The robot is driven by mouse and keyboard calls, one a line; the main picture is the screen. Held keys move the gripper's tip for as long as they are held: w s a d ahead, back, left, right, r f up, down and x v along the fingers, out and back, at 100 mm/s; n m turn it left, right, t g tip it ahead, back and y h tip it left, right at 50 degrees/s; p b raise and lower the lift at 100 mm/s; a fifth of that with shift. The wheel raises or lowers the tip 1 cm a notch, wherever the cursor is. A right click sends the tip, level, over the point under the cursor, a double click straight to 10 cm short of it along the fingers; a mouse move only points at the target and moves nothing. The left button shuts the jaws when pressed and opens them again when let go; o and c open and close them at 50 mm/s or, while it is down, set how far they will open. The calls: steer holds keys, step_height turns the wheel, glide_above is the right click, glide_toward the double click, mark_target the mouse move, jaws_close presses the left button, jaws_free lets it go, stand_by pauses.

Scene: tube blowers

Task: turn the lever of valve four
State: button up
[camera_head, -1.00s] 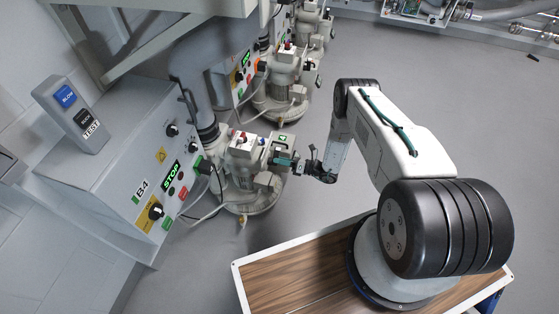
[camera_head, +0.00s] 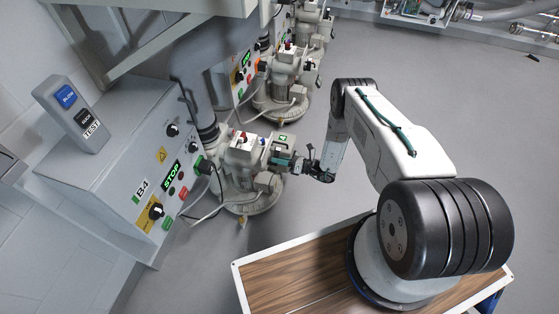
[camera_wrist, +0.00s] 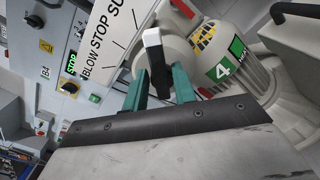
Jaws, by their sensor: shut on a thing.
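Valve four's lever (camera_wrist: 154,50), with a white end and a black part, stands between the teal fingers of my gripper (camera_wrist: 160,88) in the wrist view. The fingers are shut on it. The dial plate (camera_wrist: 118,42) beside it reads BLOW, STOP and a partly cut word starting SU. Which mark the lever points to is not clear. A green label with a 4 (camera_wrist: 223,70) is on the pale blower body to the right. In the head view my gripper (camera_head: 298,164) reaches the right side of the blower (camera_head: 240,152); the lever is too small to make out there.
The grey control box B4 (camera_head: 128,190) stands left of the blower, with a BLOW/SUCK TEST box (camera_head: 70,110) on top. A thick grey pipe (camera_head: 192,85) rises behind the blower. More blowers (camera_head: 283,85) stand farther back. Open floor lies to the right.

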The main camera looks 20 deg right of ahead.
steer(key=shift+s+a+f+n, duration=0.15)
steer(key=shift+s+n, duration=0.15)
steer(key=shift+n, duration=2.45)
steer(key=shift+s+a+n, duration=0.2)
steer(key=shift+s+n, duration=0.1)
steer(key=shift+n, duration=2.5)
steer(key=shift+s+a+f+n, duration=0.15)
steer(key=shift+s+n, duration=0.15)
steer(key=shift+n, duration=2.45)
steer(key=shift+r, duration=0.1)
steer(key=o, duration=0.7)
steer(key=shift+d, duration=0.1)
steer(key=shift+r, duration=0.1)
steer(key=v, duration=0.7)
steer(key=shift+s+d, duration=0.25)
